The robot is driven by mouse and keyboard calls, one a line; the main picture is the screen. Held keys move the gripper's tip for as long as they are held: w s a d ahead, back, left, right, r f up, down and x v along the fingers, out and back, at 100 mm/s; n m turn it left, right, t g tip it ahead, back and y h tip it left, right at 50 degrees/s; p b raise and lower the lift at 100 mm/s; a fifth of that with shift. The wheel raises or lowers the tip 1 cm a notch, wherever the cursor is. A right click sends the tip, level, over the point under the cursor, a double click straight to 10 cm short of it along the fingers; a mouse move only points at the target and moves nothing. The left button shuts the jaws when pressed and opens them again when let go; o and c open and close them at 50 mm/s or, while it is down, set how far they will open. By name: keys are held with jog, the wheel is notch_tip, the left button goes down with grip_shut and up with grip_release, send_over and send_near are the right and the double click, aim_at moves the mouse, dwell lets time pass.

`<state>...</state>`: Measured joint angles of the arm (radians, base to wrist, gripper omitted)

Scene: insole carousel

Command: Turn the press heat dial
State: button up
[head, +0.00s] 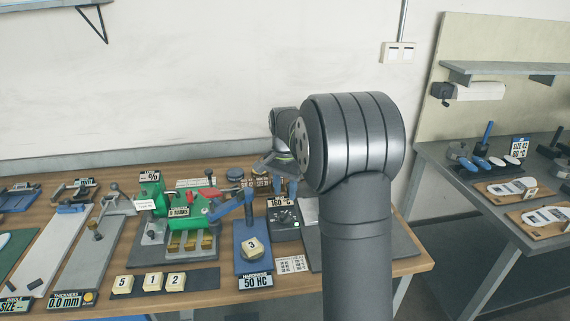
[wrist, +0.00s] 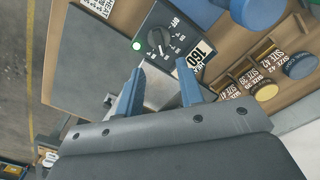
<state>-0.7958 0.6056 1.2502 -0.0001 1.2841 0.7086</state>
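The press heat dial (wrist: 157,39) is a dark knob with a pale pointer on a black box, ringed by white markings. It lies beyond my fingertips in the wrist view, and its box (head: 285,220) shows in the head view. A 160 °C label (wrist: 200,62) sits at the box's edge, and a green lamp (wrist: 137,45) is lit beside the dial. My gripper (wrist: 160,66) has two blue fingers, apart with nothing between them.
A blue hardness stand (head: 251,262) and a green press (head: 180,205) stand left of the dial box. A grey plate (wrist: 95,60) lies beside it. Round-capped jars (wrist: 300,65) and a wooden size rack (wrist: 245,85) are close to the fingers.

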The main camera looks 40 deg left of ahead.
notch_tip(320, 180, up, 10)
send_over(285, 213)
jog(key=shift+f, duration=0.15)
dwell(0.5)
notch_tip(285, 213, down, 18)
jog(key=shift+r, duration=0.2)
dwell(0.4)
jog(key=shift+r, duration=0.1)
